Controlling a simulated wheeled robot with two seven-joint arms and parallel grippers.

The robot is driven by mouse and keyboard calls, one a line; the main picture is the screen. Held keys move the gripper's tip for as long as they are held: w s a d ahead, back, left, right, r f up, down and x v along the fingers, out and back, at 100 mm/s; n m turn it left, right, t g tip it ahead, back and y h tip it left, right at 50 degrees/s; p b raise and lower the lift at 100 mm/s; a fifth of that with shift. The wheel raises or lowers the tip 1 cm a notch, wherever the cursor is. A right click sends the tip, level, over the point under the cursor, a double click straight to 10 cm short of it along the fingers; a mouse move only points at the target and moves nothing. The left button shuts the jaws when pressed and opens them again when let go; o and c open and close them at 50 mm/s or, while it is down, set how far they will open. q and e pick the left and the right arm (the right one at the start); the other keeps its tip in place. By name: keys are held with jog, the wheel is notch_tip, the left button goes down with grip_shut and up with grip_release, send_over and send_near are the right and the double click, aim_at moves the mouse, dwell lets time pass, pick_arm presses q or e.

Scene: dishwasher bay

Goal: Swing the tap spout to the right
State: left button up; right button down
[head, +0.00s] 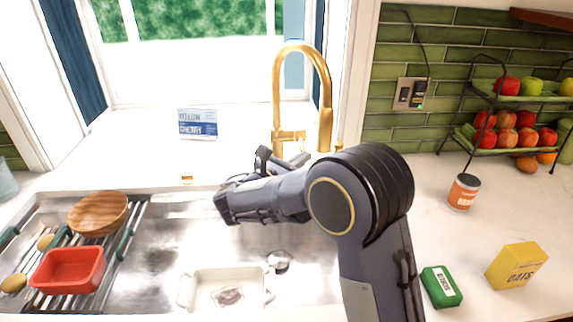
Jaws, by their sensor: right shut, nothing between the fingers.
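The gold tap (279,92) stands behind the sink in the head view. Its tall spout arches over to the right, and its end (325,130) hangs above and behind my right arm. My right gripper (262,160) is shut and empty. It is in front of the tap's lower part, and I cannot tell whether it touches the tap. My right arm hides part of the tap's base and the right side of the sink. My left gripper is not in view.
The steel sink (160,250) holds a white dish (205,275). A rack at left carries a wooden bowl (97,212) and a red tub (68,270). A can (463,192), a green box (441,287) and a yellow box (516,266) stand on the right counter.

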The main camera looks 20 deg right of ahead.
aim_at(322, 147)
jog(key=p+x, duration=0.1)
jog(key=x, duration=0.3)
jog(key=shift+w+d, duration=0.15)
jog(key=shift+d, duration=0.15)
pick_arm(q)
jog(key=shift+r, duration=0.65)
pick_arm(e)
jog(key=shift+w+d, duration=0.15)
jog(key=shift+d, duration=0.8)
jog(key=shift+a, duration=0.2)
